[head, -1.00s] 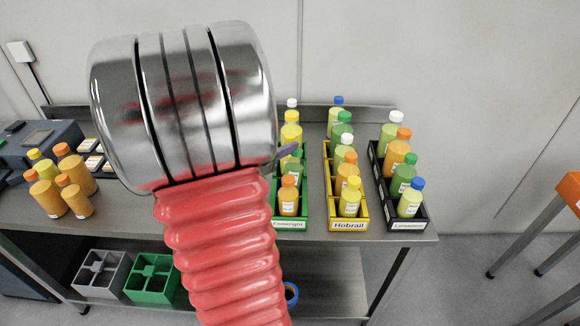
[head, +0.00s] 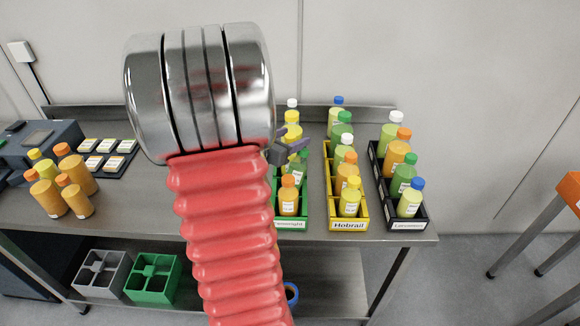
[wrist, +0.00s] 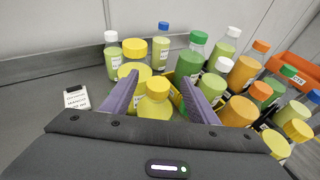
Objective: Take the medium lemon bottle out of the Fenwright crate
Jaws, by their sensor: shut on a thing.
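The green Fenwright crate (head: 292,224) stands on the bench in the head view, left of the yellow crate. My gripper (head: 290,148) reaches over its middle, partly hidden behind my arm. In the wrist view, my gripper's purple fingers (wrist: 160,82) are shut on a yellow-capped lemon bottle (wrist: 155,104), one finger on each side. A larger yellow-capped bottle (wrist: 132,68) and a white-capped bottle (wrist: 112,60) stand behind it. An orange-capped bottle (head: 288,200) sits at the crate's front. Whether the held bottle's base is clear of the crate is hidden.
The yellow Hobrail crate (head: 348,225) and a dark crate (head: 408,225) stand close on the right, full of bottles. Several orange and yellow bottles (head: 62,185) stand at the bench's left. Bare bench (head: 130,205) lies between them and my arm.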

